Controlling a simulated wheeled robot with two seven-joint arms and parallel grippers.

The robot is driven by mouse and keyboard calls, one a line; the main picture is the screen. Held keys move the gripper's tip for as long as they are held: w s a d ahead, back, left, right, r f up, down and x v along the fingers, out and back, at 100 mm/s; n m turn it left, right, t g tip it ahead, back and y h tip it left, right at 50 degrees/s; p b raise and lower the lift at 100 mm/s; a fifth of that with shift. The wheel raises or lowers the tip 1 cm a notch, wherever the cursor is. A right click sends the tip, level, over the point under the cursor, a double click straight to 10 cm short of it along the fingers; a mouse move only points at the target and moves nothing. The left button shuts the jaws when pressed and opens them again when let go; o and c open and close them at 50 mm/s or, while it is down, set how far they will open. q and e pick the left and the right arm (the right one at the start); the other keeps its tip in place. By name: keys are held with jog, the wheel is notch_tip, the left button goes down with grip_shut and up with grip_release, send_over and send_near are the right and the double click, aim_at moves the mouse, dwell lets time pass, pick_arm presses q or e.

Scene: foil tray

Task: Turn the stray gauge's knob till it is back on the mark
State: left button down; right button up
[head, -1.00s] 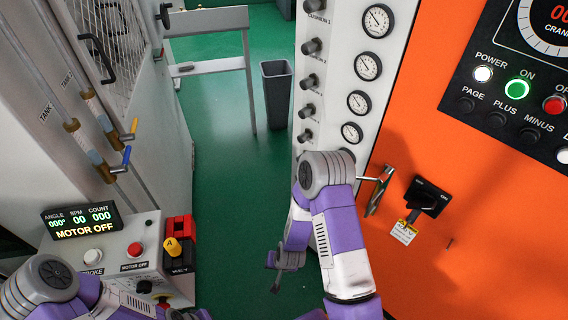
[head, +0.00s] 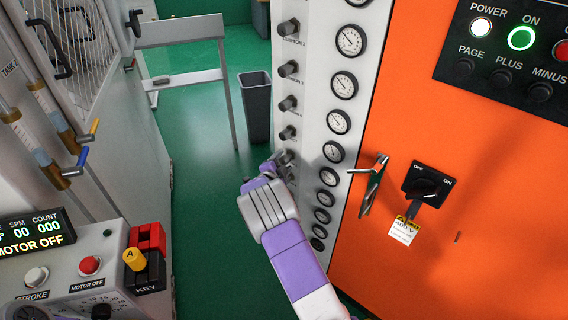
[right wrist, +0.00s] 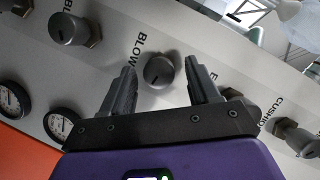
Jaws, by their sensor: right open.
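A white panel (head: 307,100) carries a column of dark knobs, such as the top one (head: 288,28), beside a column of round gauges, such as the upper one (head: 351,40). The needles are too small to tell which gauge is off its mark. My right gripper (head: 280,160) is at the lower knobs, which it partly hides. In the right wrist view my right gripper (right wrist: 160,75) is open, with a grey knob (right wrist: 158,72) between its fingertips and gaps on both sides. The label by this knob begins "BLOW". My left gripper is out of view.
Neighbouring knobs (right wrist: 68,28) stick out on both sides. An orange cabinet (head: 430,260) with a door handle (head: 374,185) and a rotary switch (head: 427,183) stands to the right. A dark bin (head: 256,105) stands on the green floor, left of the panel. A control box (head: 75,262) is at lower left.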

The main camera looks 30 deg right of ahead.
jog(key=shift+x, duration=1)
jog(key=c, duration=1)
jog(key=shift+p, duration=0.3)
jog(key=n+g+p, duration=0.1)
jog(key=p, duration=0.3)
jog(key=n+g+p, duration=0.1)
jog(key=n+p, duration=0.1)
jog(key=p, duration=0.1)
jog(key=shift+r+n+p, duration=0.2)
jog(key=shift+n+p, duration=0.1)
jog(key=shift+p, duration=0.1)
jog(key=shift+f+n+g+p, duration=0.15)
jog(key=shift+n+g+p, duration=0.55)
jog(key=shift+n+p, duration=0.2)
jog(key=shift+d, duration=0.1)
